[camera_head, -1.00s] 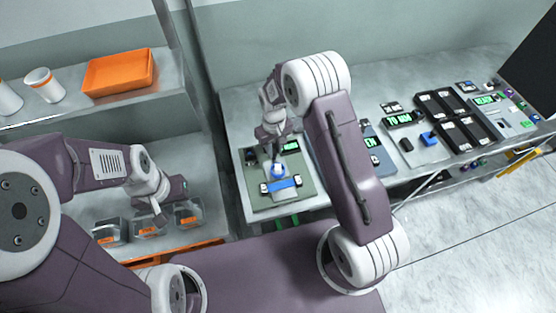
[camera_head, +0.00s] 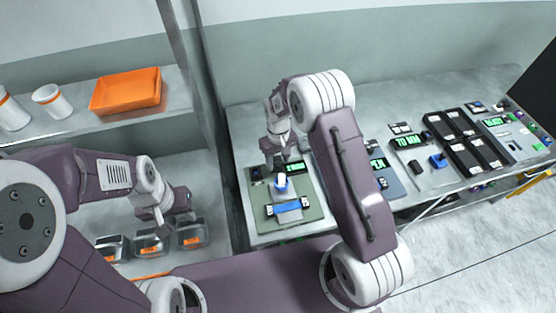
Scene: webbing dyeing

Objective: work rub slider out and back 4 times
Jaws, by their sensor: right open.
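The rub slider appears as a blue-and-white knob (camera_head: 281,184) on a grey-green board (camera_head: 314,212) at the left end of the workbench. A blue strip (camera_head: 287,206) lies across the board on the near side of the knob. My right gripper (camera_head: 279,166) points down just behind the knob. Its fingers are small here, and I cannot tell whether they touch the knob. My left gripper (camera_head: 160,222) hangs over the bins on the left shelf, away from the slider. Its fingertips are too small to read.
Several small bins (camera_head: 192,236) with orange labels stand on the lower left shelf. An orange tray (camera_head: 126,91) and white cups (camera_head: 52,101) are above. Other panels, a green display (camera_head: 411,141) and black trays (camera_head: 474,142) occupy the bench to the right.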

